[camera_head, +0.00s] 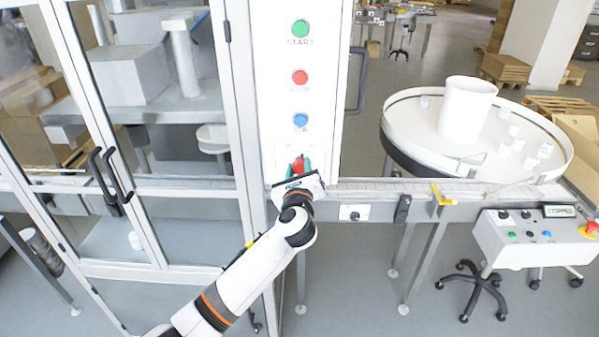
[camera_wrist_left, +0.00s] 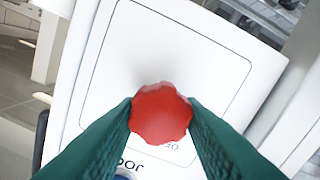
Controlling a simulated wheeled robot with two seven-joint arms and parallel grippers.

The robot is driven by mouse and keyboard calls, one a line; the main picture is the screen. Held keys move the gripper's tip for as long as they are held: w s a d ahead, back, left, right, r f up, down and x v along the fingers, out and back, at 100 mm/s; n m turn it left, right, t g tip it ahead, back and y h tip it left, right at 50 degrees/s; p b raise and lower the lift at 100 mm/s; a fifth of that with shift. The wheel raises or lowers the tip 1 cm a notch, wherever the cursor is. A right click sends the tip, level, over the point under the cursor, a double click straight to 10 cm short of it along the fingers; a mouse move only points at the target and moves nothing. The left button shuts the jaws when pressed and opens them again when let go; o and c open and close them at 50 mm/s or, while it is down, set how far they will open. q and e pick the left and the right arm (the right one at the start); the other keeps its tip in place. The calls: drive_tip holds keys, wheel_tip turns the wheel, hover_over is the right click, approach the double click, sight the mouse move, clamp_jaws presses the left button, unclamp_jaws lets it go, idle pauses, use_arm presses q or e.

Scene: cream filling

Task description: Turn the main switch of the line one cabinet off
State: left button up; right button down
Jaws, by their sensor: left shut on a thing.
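The main switch is a red knob (camera_wrist_left: 160,113) on a white plate (camera_wrist_left: 205,50) of the cabinet front. In the head view the red knob (camera_head: 298,164) shows just beyond my left gripper (camera_head: 299,172), below the buttons. My left gripper, with green fingers (camera_wrist_left: 160,120), is shut on the red knob, one finger on each side. The knob's turn position cannot be told, as the fingers and wrist cover part of it. The white cabinet panel (camera_head: 271,60) carries a green START button (camera_head: 300,29), a red button (camera_head: 300,77) and a blue button (camera_head: 300,121). My right gripper is not in view.
A glass-doored enclosure with black handles (camera_head: 112,180) stands at left. At right are a round table (camera_head: 400,115) with small white jars, a conveyor rail (camera_head: 400,188) and a control console (camera_head: 530,245) reading STOPPED. Open floor lies below the rail.

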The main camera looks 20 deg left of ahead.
use_arm(q)
drive_tip(key=n+b, duration=0.1)
drive_tip(key=n, duration=0.2)
drive_tip(key=n+b, duration=0.1)
drive_tip(key=n, duration=0.1)
drive_tip(key=shift+f+n, duration=0.2)
drive_tip(key=shift+n, duration=0.2)
drive_tip(key=n+b, duration=0.2)
drive_tip(key=n, duration=0.1)
drive_tip(key=shift+a+n, duration=0.1)
drive_tip(key=shift+n, duration=0.3)
drive_tip(key=shift+r+n, duration=0.1)
drive_tip(key=shift+n, duration=0.3)
drive_tip(key=o, duration=1)
drive_tip(key=shift+s, duration=0.1)
drive_tip(key=b+v, duration=0.3)
drive_tip(key=v, duration=0.9)
